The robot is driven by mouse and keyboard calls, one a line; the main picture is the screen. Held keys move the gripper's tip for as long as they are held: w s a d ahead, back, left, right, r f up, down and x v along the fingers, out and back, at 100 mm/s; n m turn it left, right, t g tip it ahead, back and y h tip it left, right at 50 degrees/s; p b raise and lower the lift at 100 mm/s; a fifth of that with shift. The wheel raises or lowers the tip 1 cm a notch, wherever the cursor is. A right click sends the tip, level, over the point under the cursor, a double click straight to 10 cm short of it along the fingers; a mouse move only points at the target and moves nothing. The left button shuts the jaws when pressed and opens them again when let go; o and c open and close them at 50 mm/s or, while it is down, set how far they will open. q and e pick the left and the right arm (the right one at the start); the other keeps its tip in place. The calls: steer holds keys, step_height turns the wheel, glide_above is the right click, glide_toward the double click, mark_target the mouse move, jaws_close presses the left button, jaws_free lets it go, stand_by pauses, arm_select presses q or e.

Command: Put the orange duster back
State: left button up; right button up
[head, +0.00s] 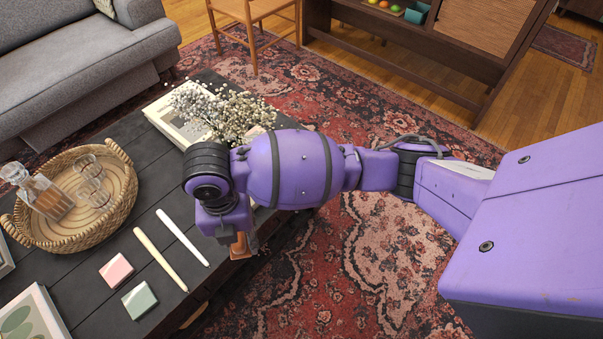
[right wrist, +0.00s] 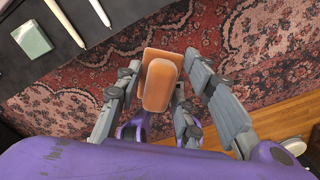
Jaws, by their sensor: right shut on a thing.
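The orange duster (right wrist: 161,85) is a small block with a rounded orange top over a flat tan-orange part. It is held between the fingers of my right gripper (right wrist: 166,76) in the right wrist view, over the patterned rug. In the head view a bit of the duster (head: 240,247) shows below my wrist, just beyond the right edge of the dark table (head: 150,200). My right gripper is shut on it; the head view mostly hides the fingers behind the wrist. My left gripper is in neither view.
On the table are a wicker tray (head: 60,241) with a decanter and glasses, two pale sticks, a pink block (head: 116,270), a green block (head: 139,302), and dried flowers (head: 235,113) by a book. A grey sofa (head: 70,60) stands behind. A wooden cabinet (head: 400,60) stands at the back.

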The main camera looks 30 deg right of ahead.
steer(key=shift+w+a+f+n+b, duration=0.2)
steer(key=shift+a+f+n+b, duration=0.3)
steer(key=shift+f+n, duration=0.6)
steer(key=shift+w+a+f+n, duration=0.1)
steer(key=shift+w+a+n, duration=0.1)
steer(key=shift+n, duration=0.1)
steer(key=w+a+f+b, duration=0.1)
steer(key=w+f, duration=0.2)
steer(key=w, duration=0.1)
steer(key=w+a+f+b, duration=0.1)
steer(key=w+f+b, duration=0.1)
steer(key=w+f, duration=0.1)
steer(key=w+a+f+b, duration=0.1)
steer(key=w+f, duration=0.2)
steer(key=w, duration=0.2)
steer(key=shift+w+b, duration=0.3)
steer(key=shift+b, duration=0.05)
steer(key=shift+w+f, duration=0.3)
steer(key=shift+f, duration=0.05)
step_height(320, 180, down, 3)
steer(key=shift+r+b, duration=0.15)
steer(key=shift+b, duration=0.5)
steer(key=shift+f, duration=0.3)
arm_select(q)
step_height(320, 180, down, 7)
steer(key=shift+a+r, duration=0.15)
